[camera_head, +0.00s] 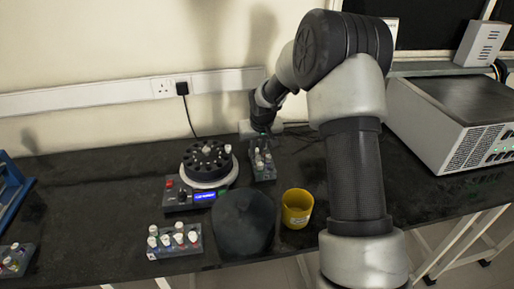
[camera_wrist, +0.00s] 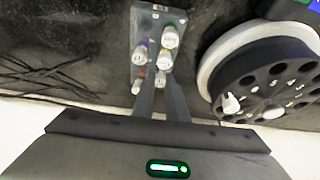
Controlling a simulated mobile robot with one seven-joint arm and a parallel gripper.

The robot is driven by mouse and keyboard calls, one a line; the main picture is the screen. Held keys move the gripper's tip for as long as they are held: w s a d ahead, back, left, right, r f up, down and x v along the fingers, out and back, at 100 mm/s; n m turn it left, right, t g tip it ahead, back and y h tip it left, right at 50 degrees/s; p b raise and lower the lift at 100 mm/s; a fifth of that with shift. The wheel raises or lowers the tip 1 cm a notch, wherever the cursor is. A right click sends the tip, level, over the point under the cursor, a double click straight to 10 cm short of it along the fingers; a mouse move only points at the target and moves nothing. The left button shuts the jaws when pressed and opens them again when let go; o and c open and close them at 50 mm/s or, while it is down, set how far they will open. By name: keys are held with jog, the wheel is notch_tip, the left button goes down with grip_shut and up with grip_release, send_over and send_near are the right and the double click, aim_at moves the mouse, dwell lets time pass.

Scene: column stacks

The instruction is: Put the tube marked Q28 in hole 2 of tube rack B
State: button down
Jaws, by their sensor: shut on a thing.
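My gripper (camera_wrist: 161,90) is at a small grey rack (camera_wrist: 145,18) holding several capped tubes, and its two fingers are shut on a tube (camera_wrist: 160,78) among them. The label of the held tube is too small to read. In the head view the same rack (camera_head: 264,174) stands right of the round machine, with my gripper over its back end; the fingertips are hard to make out there. Another rack (camera_head: 175,250) with several tubes stands at the front. No Q28 mark, rack letter or hole number is legible, so I cannot tell which rack is B.
A round machine with a dark rotor (camera_head: 207,165) stands left of the gripper; it also shows in the wrist view (camera_wrist: 262,80). A yellow cup (camera_head: 297,210) and a dark rounded thing (camera_head: 243,222) are in front. Another rack (camera_head: 15,262) is at far left. A grey box (camera_head: 450,115) stands right.

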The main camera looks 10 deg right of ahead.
jog(key=c, duration=1.4)
grip_release()
jog(key=shift+o, duration=0.2)
jog(key=shift+r+p, duration=1.8)
jog(key=shift+r, duration=1.15)
